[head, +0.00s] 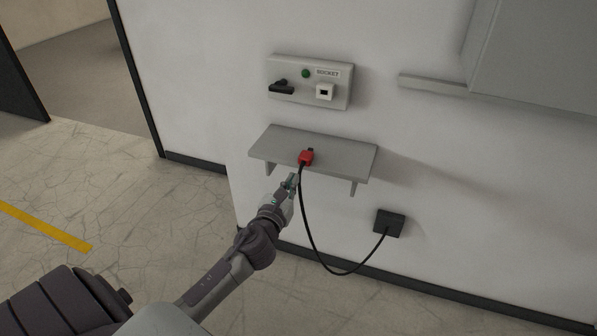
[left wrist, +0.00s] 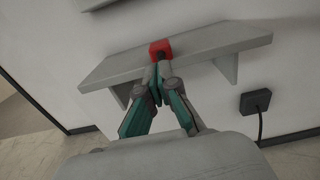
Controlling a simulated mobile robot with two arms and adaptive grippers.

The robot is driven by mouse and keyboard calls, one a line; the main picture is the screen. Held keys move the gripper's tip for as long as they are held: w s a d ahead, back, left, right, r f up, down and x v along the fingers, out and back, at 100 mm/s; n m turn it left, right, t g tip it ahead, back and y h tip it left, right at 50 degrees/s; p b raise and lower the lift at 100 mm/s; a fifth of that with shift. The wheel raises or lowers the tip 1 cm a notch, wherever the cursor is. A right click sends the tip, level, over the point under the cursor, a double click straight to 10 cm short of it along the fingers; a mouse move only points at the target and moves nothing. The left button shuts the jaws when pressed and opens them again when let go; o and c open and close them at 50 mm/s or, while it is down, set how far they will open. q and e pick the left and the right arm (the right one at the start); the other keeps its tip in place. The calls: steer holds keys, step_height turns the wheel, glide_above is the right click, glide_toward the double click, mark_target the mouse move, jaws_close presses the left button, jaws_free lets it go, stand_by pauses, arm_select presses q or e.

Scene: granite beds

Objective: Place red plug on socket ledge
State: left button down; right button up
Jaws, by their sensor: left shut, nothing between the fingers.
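The red plug (head: 306,157) sits on the front part of the grey ledge (head: 345,161), which is fixed to the wall below the socket panel (head: 310,81). A black cable hangs from the plug over the ledge's front edge. My left gripper (head: 292,180) is shut and empty, just in front of and below the plug. In the left wrist view the plug (left wrist: 160,50) shows just beyond my fingertips (left wrist: 158,72); I cannot tell whether they touch it. The ledge (left wrist: 110,70) spans behind them. My right gripper is not in view.
The cable loops down to a black wall box (head: 389,223) at the lower right. A grey cabinet (head: 540,55) and a rail (head: 430,84) are on the wall at the upper right. A doorway opens at the left. The floor at the left is clear.

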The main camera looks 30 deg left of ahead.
mark_target(303, 161)
arm_select(q)
steer(key=x, duration=0.4)
steer(key=shift+w, duration=0.3)
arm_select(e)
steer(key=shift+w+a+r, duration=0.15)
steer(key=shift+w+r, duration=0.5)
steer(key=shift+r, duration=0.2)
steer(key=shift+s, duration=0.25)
arm_select(q)
steer(key=x, duration=0.4)
steer(key=shift+w+b, duration=0.3)
steer(key=shift+b, duration=0.05)
steer(key=x, duration=0.2)
steer(key=shift+w+a+f, duration=0.1)
steer(key=shift+w, duration=0.2)
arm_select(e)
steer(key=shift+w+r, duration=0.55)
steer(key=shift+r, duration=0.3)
arm_select(q)
steer(key=shift+s, duration=0.1)
